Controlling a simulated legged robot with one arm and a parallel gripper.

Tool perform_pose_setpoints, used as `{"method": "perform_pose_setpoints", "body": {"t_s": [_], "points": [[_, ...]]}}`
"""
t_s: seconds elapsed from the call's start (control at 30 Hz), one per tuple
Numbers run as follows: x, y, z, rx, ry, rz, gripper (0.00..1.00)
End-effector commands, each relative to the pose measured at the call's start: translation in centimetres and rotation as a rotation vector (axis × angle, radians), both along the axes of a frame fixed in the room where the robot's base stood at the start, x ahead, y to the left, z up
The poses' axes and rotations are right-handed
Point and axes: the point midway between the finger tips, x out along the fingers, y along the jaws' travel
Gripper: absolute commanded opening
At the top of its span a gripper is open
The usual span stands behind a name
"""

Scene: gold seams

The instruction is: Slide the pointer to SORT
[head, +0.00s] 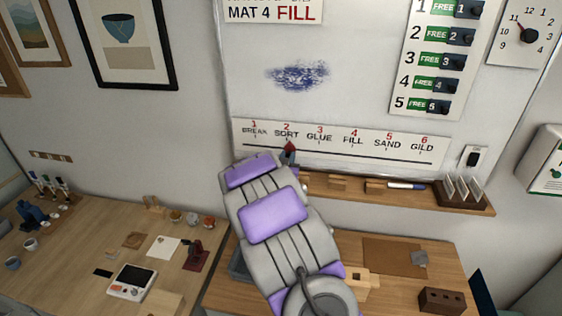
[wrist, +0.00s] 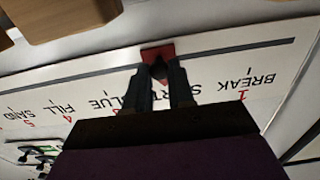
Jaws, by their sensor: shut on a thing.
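The white step strip (head: 432,151) on the wall board reads BREAK, SORT, GLUE, FILL, SAND, GILD above a dark slot line. The small red pointer (head: 291,146) shows just below the SORT label (head: 286,134), at or slightly right of its tick. My gripper (head: 289,156) reaches up to it, and my arm hides the lower part. In the wrist view the strip is upside down. There the red pointer (wrist: 157,50) sits at the fingertips, and my gripper (wrist: 163,77) is shut on it. The fingers partly cover SORT and GLUE, so exact alignment is hard to tell.
A wooden ledge (head: 335,190) with blocks, a marker and a card holder (head: 463,192) runs below the strip. A board of FREE tags (head: 433,60) and a clock dial (head: 524,33) are at upper right. Cluttered desks stand below.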

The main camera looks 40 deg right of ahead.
Motion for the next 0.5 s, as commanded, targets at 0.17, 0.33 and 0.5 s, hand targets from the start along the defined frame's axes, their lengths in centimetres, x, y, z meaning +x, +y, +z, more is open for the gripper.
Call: {"method": "perform_pose_setpoints", "body": {"t_s": [0.17,0.33,0.5], "points": [[-0.09,0.78,0.01,-0.003,0.004,0.001,0.0],[-0.25,0.79,-0.11,0.0,0.006,0.001,0.36],[-0.29,0.77,-0.09,0.0,0.006,0.001,0.48]]}}
